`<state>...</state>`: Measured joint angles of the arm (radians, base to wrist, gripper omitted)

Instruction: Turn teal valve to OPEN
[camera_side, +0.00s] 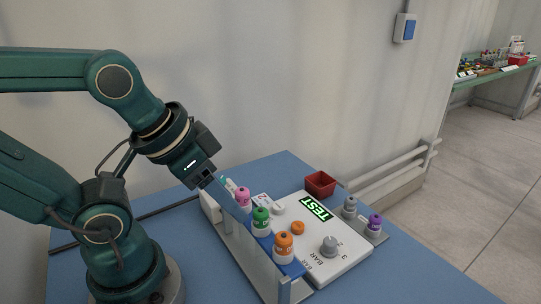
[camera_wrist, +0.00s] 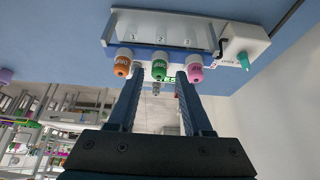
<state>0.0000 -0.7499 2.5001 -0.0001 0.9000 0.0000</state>
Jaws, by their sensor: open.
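The teal valve handle (camera_wrist: 243,61) shows in the wrist view at the upper right, on a white box (camera_wrist: 243,40) at the end of the rack. In the side view only a small teal bit shows behind my gripper, mostly hidden. My gripper (camera_wrist: 158,78) is open, with its two blue fingers apart and nothing held. In the side view my gripper (camera_side: 232,200) points down and right over the rack, near the pink bottle. The handle lies to the right of the fingers in the wrist view, apart from them. Its OPEN marking cannot be read.
Orange (camera_side: 283,244), green (camera_side: 261,217) and pink (camera_side: 243,196) bottles stand in the rack (camera_side: 235,250) close to my fingers. A white panel (camera_side: 345,262) with a TEST display and grey knob lies right of it. Beyond are a red bin (camera_side: 320,184) and grey and purple bottles.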

